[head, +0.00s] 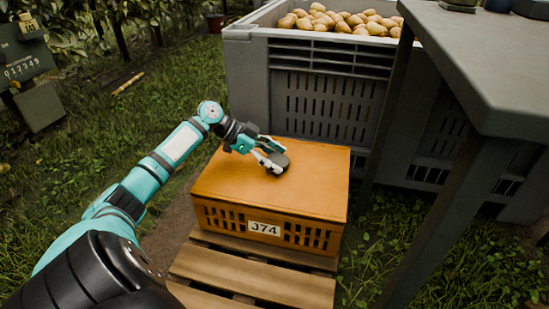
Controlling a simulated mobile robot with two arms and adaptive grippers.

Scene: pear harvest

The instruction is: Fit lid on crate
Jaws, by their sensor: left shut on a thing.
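An orange crate (319,239) with slotted sides and a white "J74" label stands on a wooden pallet. A flat orange lid (228,180) lies over the crate's top, its edges roughly in line with the walls. Whether it sits fully down all round cannot be told. My left gripper (275,162) reaches in from the left, low over the middle of the lid. It is shut on the lid at a spot that its fingers and a dark grey part hide. My right gripper is not in view.
A grey table (490,65) with a metal leg is at the right. The pallet (250,275) shows in front, with grass around. A numbered sign (22,68) stands at far left.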

